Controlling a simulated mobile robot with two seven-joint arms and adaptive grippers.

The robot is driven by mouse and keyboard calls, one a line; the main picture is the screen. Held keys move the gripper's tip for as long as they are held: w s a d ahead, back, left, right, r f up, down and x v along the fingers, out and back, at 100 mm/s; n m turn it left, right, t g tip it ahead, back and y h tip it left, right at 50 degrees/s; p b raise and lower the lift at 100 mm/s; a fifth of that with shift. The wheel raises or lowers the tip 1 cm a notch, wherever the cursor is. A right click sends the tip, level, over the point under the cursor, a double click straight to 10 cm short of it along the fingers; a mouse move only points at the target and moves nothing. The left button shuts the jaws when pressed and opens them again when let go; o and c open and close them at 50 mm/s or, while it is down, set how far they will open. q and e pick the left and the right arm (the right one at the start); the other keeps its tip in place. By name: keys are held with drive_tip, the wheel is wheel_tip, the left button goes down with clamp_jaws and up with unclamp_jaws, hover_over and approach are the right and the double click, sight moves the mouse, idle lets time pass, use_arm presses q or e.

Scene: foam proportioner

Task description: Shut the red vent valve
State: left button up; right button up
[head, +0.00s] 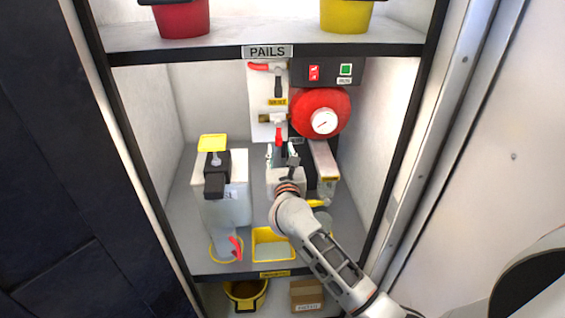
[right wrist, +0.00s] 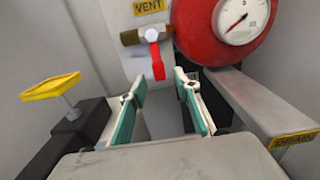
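The red vent valve lever (head: 278,137) hangs straight down from a brass valve body (head: 272,118) on the pale back panel. In the right wrist view the lever (right wrist: 155,58) hangs below the yellow VENT label (right wrist: 149,7). My right gripper (head: 282,153) is just below and in front of the lever. In the right wrist view its two green-padded fingers (right wrist: 158,86) are spread wide with nothing between the pads. The lever's lower end shows in line with the gap, just beyond the fingertips; I cannot tell the exact distance. My left gripper is out of view.
A red round tank with a gauge (head: 320,110) is right of the valve. A second red-handled valve (head: 264,67) sits above. A sloping grey channel (right wrist: 245,105) runs along the right.

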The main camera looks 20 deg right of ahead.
drive_tip(key=v, duration=0.6)
drive_tip(key=shift+a, duration=0.1)
idle(0.4)
